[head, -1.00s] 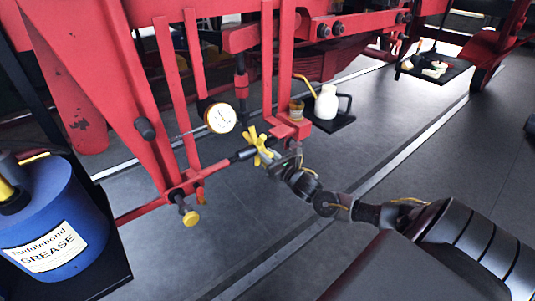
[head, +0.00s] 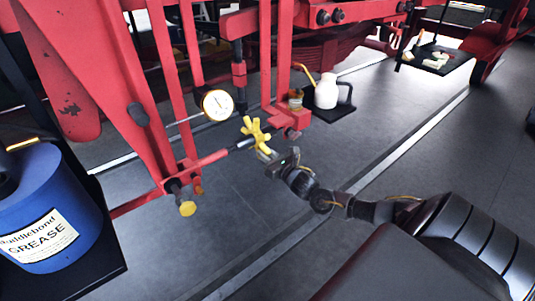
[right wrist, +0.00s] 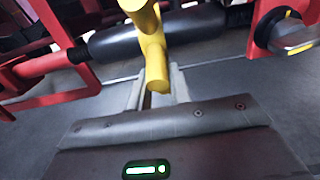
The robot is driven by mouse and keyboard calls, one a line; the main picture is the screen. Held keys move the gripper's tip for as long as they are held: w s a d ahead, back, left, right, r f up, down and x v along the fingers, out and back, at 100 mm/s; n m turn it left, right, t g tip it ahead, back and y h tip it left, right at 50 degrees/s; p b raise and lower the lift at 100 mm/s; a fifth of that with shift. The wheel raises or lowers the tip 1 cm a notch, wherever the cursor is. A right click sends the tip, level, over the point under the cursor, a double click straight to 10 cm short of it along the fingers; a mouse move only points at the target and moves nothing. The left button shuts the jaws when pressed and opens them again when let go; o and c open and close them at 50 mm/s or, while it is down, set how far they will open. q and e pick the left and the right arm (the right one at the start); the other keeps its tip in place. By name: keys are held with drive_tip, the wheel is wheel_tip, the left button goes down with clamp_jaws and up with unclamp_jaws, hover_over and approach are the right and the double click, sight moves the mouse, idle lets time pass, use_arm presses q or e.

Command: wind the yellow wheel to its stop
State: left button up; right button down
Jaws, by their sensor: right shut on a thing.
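The yellow wheel (head: 256,133) has knobbed spokes and sits on a dark shaft at the end of a red bar, in the middle of the head view. My right gripper (head: 270,156) is at the wheel's lower right side. In the right wrist view one yellow spoke (right wrist: 153,45) reaches down to the pale fingers (right wrist: 158,88), which are shut on its end. My left gripper is not in view.
A white dial gauge (head: 217,104) stands left of the wheel. A white can (head: 326,92) sits on a dark plate behind it. A yellow knob (head: 187,208) and a blue grease drum (head: 40,220) are at left. Floor at lower centre is clear.

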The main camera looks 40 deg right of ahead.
drive_tip(key=shift+f, duration=0.35)
drive_tip(key=shift+w+d+f+b, duration=0.15)
drive_tip(key=shift+w+f+b, duration=0.15)
drive_tip(key=shift+f+b, duration=0.25)
drive_tip(key=shift+w+d+f+b, duration=0.15)
drive_tip(key=shift+w+f+b, duration=0.15)
drive_tip(key=shift+f+b, duration=0.2)
